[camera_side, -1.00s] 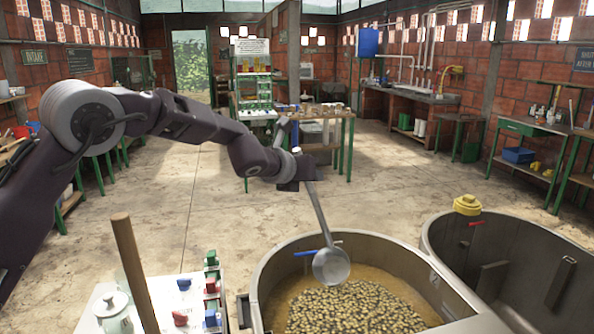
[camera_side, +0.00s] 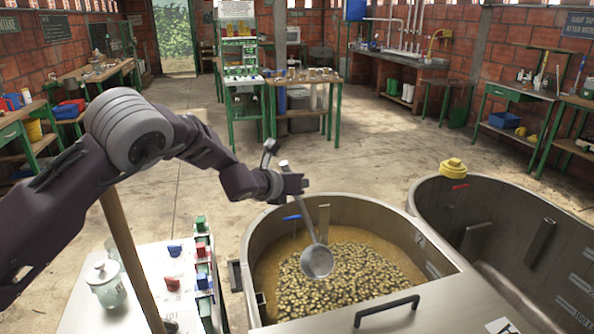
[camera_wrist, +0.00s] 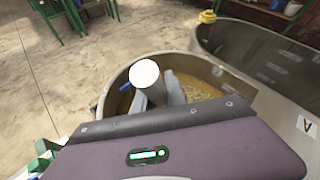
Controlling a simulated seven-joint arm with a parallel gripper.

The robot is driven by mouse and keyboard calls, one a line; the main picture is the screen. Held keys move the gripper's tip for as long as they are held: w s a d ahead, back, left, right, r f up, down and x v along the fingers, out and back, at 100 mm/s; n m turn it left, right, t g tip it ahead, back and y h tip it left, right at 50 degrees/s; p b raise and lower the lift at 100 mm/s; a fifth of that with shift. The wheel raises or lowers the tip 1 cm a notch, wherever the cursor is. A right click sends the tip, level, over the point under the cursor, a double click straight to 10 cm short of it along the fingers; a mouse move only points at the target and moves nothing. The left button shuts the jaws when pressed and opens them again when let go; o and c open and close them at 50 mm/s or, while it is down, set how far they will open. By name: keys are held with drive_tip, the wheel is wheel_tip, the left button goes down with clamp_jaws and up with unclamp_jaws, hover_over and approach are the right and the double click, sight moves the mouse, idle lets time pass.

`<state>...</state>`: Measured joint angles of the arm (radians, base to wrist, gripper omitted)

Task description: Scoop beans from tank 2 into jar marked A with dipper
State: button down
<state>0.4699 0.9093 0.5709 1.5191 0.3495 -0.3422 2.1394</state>
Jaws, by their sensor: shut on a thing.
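My gripper (camera_side: 296,185) is shut on the handle of the metal dipper (camera_side: 318,225), whose round bowl (camera_side: 317,261) hangs over the beans. I cannot tell whether the bowl touches them. The wrist view shows the pale end of the dipper's handle (camera_wrist: 145,73) between my grey fingers (camera_wrist: 172,90).
A second metal tank (camera_side: 500,215) adjoins on the right, with a yellow cap (camera_side: 453,166) at its rim. Red, blue and green items (camera_side: 202,260) stand on the white table (camera_side: 130,318). A wooden pole (camera_side: 130,255) rises there.

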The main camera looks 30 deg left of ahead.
wheel_tip(320, 180, down, 17)
idle(0.9)
idle(1.3)
